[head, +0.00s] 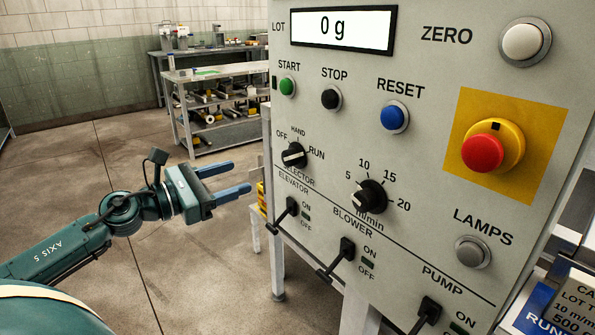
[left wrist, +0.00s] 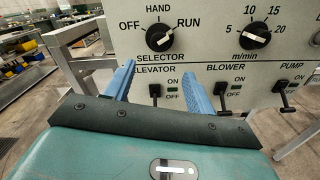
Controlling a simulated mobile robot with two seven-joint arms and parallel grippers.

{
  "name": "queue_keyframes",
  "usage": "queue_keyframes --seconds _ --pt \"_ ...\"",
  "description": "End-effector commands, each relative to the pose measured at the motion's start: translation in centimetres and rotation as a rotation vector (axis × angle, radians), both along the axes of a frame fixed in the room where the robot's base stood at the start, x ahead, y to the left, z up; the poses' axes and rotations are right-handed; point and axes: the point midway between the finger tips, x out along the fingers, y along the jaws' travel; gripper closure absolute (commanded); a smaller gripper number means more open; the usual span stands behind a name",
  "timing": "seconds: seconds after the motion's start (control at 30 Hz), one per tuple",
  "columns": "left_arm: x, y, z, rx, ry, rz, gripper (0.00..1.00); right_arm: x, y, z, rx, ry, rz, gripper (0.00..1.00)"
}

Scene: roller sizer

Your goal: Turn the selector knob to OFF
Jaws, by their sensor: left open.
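The selector knob (head: 293,155) is a round black knob on the pale control panel (head: 440,150), with OFF, HAND and RUN marked around it. Its white mark lies along a line towards RUN. It also shows in the left wrist view (left wrist: 159,38), at top centre, unobstructed. My left gripper (head: 240,176) has two blue fingers, open and empty. It is left of the panel, apart from the knob. In the left wrist view its fingers (left wrist: 160,77) appear below the knob, one to each side. My right gripper is in neither view.
Below the knob are black lever switches for elevator (head: 290,207), blower (head: 346,248) and pump (head: 428,310). A speed knob (head: 369,197) and a red emergency button (head: 482,153) sit to the right. A shelf cart (head: 215,105) stands behind. Floor left of the panel is clear.

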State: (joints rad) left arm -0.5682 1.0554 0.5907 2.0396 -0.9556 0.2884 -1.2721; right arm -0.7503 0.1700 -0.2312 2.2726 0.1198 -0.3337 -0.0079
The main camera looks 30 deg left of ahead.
Motion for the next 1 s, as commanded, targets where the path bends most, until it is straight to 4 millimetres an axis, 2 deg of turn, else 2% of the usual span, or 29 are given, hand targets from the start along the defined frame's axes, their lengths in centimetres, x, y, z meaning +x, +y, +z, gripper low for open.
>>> queue_keyframes --seconds 0.47,0.63,1.0 --pt "4.9 -2.0 0.0 -0.005 -0.001 0.001 0.45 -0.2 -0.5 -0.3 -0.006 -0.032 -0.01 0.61" --pt "6.1 -2.5 0.2 -0.012 -0.001 0.002 0.45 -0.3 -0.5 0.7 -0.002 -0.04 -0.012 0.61" --pt "8.6 -3.4 0.4 -0.014 0.0 0.006 0.45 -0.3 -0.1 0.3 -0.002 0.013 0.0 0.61"
